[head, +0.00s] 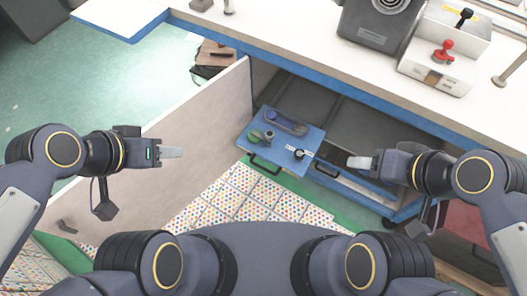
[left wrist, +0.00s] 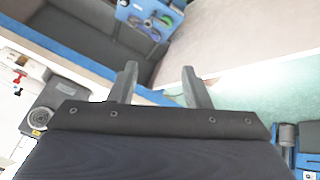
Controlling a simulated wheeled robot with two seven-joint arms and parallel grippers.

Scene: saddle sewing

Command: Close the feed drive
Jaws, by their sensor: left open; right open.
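A blue panel (head: 304,137), which seems to be part of the feed drive, stands out of the open grey bay under the table. It carries green, purple and black parts and has a dark handle (head: 265,166) on its front. It also shows in the left wrist view (left wrist: 125,13), at the top. A large beige door panel (head: 200,118) stands open left of the bay. My left gripper (head: 170,152) is open and empty in front of this panel. Its open fingers also show in the left wrist view (left wrist: 160,88). My right gripper (head: 360,162) is open, right of the blue panel.
The white tabletop (head: 300,45) with a blue edge runs above the bay. A grey machine (head: 377,22) and a box with a red knob (head: 443,52) stand on it. A dotted mat (head: 245,192) lies on the floor below.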

